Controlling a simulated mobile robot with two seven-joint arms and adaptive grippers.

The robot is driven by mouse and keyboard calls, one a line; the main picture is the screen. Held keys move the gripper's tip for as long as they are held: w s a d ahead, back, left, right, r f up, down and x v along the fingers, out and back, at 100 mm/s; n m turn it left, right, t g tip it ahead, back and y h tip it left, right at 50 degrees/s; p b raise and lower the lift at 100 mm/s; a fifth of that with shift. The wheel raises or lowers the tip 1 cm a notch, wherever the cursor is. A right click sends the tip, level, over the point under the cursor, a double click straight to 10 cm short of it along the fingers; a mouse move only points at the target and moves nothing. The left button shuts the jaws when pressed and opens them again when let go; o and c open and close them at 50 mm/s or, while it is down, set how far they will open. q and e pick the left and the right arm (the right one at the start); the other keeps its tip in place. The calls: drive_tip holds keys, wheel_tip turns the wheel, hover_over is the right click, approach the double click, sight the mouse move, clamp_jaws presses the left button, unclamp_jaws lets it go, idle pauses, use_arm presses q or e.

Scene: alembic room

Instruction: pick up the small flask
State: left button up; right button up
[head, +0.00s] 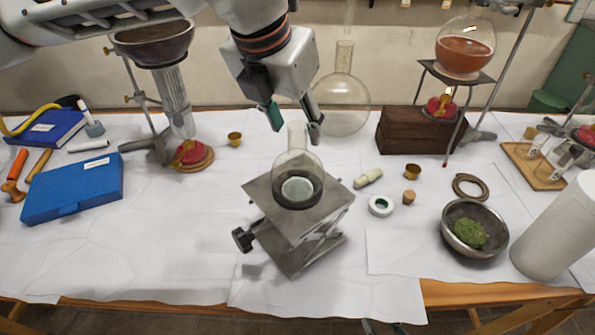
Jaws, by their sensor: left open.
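The small flask (297,162) is clear glass with a round body and a narrow upright neck. It stands on a dark ring on top of a metal lab jack (318,211) near the middle of the table. My left gripper (295,127) comes down from above with its fingers apart, one on each side of the flask's neck in the picture. I cannot tell whether either finger touches the glass. My right gripper is not in view.
A larger clear flask (342,103) stands close behind. A wooden block (415,131) and a stand with an orange-filled flask (464,55) are at the back right. A bowl of green matter (475,227) is at right. The front left paper is clear.

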use_arm(q)
drive_tip(key=shift+x, duration=1.35)
clamp_jaws()
drive_tip(key=shift+r, duration=0.1)
